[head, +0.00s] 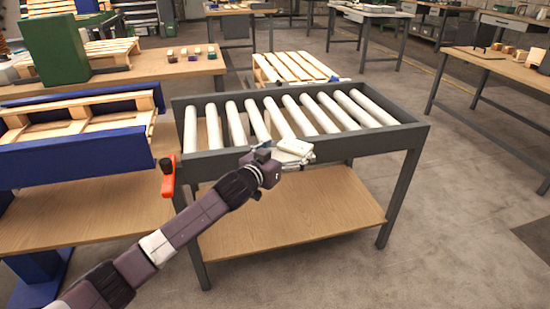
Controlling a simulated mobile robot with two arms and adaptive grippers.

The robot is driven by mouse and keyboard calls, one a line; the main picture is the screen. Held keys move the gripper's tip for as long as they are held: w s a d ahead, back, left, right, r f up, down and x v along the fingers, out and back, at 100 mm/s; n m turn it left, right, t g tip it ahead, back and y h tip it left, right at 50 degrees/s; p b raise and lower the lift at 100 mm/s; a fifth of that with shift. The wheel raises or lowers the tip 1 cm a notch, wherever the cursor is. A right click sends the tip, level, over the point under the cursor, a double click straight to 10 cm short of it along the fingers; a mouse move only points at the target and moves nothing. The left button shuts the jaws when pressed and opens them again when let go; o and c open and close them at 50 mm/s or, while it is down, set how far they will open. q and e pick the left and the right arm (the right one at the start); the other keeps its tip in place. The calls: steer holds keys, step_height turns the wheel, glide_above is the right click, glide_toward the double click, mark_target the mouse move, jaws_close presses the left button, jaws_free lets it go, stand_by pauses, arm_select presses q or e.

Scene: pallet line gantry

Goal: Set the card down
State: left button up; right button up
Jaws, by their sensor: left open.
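A small white flat piece (295,146), which looks like the card, is at the near rail of the roller conveyor (360,144), just right of my left gripper. It overlaps the ends of the rollers in the picture; I cannot tell whether it rests on them or on the rail. My left gripper (278,155) is open at the near rail, with its tips beside the white piece. Its far finger is partly hidden against the piece, so contact is unclear. My right gripper is out of view.
An orange-red handle (168,176) hangs at the conveyor's left corner. A wooden shelf (290,212) lies below the rollers. At left, a blue-sided fixture (75,152) holds a pallet. Another pallet (292,67) stands behind. Most rollers (320,113) are bare. Open floor lies right.

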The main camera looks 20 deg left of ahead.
arm_select(q)
steer(key=v, duration=0.9)
steer(key=s+f+g+y, duration=0.1)
steer(key=s+f+g, duration=0.1)
steer(key=s+f, duration=0.5)
steer(key=s+f+g+y, duration=0.1)
steer(key=s+f+g, duration=0.1)
steer(key=f, duration=0.9)
steer(key=s+f+g, duration=0.2)
steer(key=s+f, duration=0.3)
steer(key=f, duration=0.3)
steer(key=s+d+f+g, duration=0.1)
steer(key=s+f+g, duration=0.2)
steer(key=s+f, duration=0.5)
steer(key=s+d+f+g, duration=0.2)
steer(key=s+f, duration=0.6)
steer(key=s, duration=0.9)
steer(key=shift+d+f+g+y+p, duration=0.15)
steer(key=shift+f+g+y+p, duration=0.25)
steer(key=shift+g, duration=0.8)
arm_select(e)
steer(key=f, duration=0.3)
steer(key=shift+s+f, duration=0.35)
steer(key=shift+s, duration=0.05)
arm_select(q)
steer(key=shift+r, duration=0.1)
